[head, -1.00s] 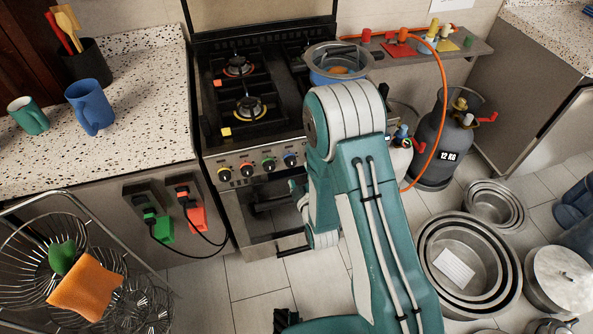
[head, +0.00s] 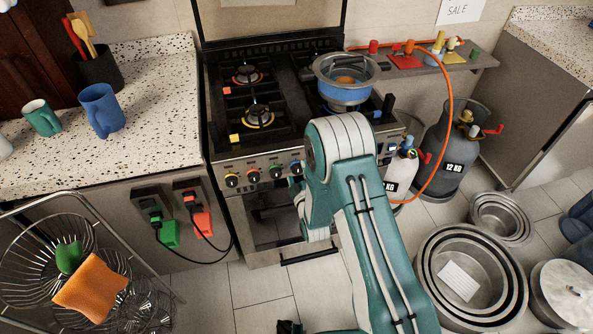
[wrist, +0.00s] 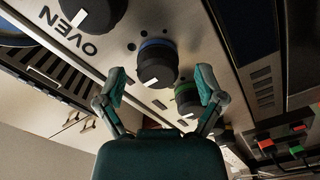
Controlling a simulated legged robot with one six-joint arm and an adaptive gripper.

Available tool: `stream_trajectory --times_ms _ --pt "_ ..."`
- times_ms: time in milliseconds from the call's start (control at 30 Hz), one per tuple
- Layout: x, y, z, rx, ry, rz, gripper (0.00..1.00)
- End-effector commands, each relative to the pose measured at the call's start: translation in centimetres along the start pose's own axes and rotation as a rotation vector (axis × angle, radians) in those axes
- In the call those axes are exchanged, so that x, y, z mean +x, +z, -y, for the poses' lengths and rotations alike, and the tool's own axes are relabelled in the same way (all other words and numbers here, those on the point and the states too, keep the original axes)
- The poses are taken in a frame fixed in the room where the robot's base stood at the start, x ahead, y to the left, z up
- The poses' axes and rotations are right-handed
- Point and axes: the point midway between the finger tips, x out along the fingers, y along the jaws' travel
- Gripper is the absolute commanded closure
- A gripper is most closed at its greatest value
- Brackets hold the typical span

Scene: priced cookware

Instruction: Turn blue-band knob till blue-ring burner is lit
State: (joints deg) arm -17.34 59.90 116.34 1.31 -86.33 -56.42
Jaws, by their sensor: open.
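The blue-band knob (wrist: 157,64) is black with a white pointer line and a blue collar. It is on the stove's front panel, and also shows in the head view (head: 296,168). My gripper (wrist: 162,84) is open in the wrist view, with one fingertip on each side of that knob. The knob sits between and slightly beyond the tips, and I cannot tell whether they touch it. In the head view my arm hides most of the gripper.
The green-band knob (wrist: 187,98) is close beside my right fingertip, and the oven knob (wrist: 92,12) is on the other side. An orange-ring burner (head: 247,75) and yellow-ring burner (head: 258,117) are on the left hob. Gas cylinders (head: 455,150) and an orange hose stand right.

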Motion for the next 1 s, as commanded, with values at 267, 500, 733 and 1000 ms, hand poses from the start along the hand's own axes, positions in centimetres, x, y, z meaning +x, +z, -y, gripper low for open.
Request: stream_trajectory --times_ms 267,500,733,1000 --pt "0.64 0.02 0.00 0.000 -0.001 0.001 0.13" --pt "0.62 0.02 0.02 0.000 -0.001 0.001 0.84" --pt "0.65 0.03 0.13 0.001 -0.004 0.001 0.95" --pt "0.63 0.05 0.19 0.054 -0.006 0.002 0.94"
